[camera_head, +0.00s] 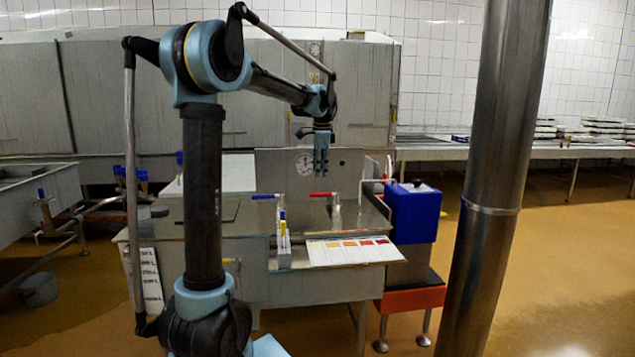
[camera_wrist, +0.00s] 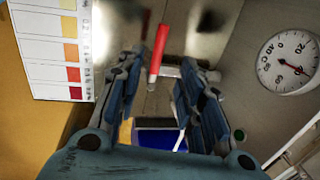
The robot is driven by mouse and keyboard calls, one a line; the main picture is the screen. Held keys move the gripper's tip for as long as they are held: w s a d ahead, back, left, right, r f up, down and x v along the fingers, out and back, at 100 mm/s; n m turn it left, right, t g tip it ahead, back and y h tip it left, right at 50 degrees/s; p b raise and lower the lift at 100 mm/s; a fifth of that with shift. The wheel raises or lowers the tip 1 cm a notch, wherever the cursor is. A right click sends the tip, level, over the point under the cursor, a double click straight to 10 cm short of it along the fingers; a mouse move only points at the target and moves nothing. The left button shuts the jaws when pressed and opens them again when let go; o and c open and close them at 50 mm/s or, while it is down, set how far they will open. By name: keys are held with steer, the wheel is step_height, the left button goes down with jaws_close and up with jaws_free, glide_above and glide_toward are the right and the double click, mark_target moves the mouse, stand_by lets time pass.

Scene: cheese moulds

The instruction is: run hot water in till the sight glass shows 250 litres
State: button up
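A red-handled lever (camera_head: 321,194) lies over the back of the steel vat (camera_head: 210,232), with a blue-handled lever (camera_head: 265,196) to its left. My gripper (camera_head: 321,172) hangs fingers-down above the red lever. In the wrist view my gripper (camera_wrist: 163,65) is open, its fingers apart, and the red lever (camera_wrist: 159,45) shows in the gap between them; I cannot tell whether they touch it. A round dial (camera_head: 304,164) with a red needle stands behind the vat and also shows in the wrist view (camera_wrist: 288,62). I cannot make out a sight glass reading or running water.
A colour chart (camera_head: 350,250) lies at the vat's front right. A blue box (camera_head: 413,212) on an orange stand is beside the vat. A steel post (camera_head: 497,180) stands at front right. A lettered white panel (camera_head: 151,281) is at the vat's left. Floor at far right is clear.

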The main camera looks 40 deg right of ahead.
steer(key=shift+s+a+r, duration=0.1)
steer(key=shift+r, duration=0.55)
steer(key=shift+s+a+r, duration=0.1)
steer(key=shift+r, duration=0.55)
stand_by(0.8)
